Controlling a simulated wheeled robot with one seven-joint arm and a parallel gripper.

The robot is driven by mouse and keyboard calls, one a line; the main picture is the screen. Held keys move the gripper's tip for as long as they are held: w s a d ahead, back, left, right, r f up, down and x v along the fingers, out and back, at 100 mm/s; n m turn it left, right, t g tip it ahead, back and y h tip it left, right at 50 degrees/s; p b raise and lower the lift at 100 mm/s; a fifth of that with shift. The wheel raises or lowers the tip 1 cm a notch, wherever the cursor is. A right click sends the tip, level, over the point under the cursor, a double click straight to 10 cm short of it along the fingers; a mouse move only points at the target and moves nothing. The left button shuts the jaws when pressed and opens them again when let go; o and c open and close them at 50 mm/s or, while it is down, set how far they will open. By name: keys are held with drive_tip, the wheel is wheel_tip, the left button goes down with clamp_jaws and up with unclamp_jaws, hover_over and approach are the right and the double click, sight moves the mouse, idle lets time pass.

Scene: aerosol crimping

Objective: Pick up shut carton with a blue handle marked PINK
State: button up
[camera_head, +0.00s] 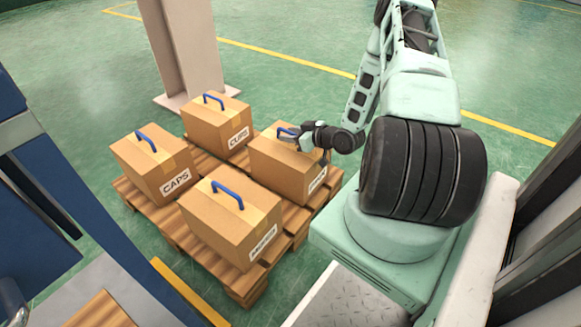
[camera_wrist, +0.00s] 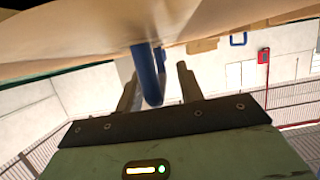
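Several shut brown cartons with blue handles stand on a wooden pallet (camera_head: 180,228). I can read CAPS on the left carton (camera_head: 140,165) and a word like CUPS or CLIPS on the back carton (camera_head: 205,128). The front carton (camera_head: 222,232) has a longer word that I cannot read clearly. The right carton (camera_head: 275,173) has a label too slanted to read; I cannot tell if it is PINK. My gripper (camera_head: 292,134) is at this carton's handle. In the wrist view the blue handle (camera_wrist: 148,75) hangs between the parted fingers of my gripper (camera_wrist: 160,90), with a gap at the right finger.
A beige column (camera_head: 182,50) stands behind the pallet. A blue structure (camera_head: 35,170) is at the left. The cartons stand close together.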

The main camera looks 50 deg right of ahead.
drive_tip(key=shift+w, duration=0.2)
clamp_jaws()
idle(1.2)
drive_tip(key=shift+r, duration=0.15)
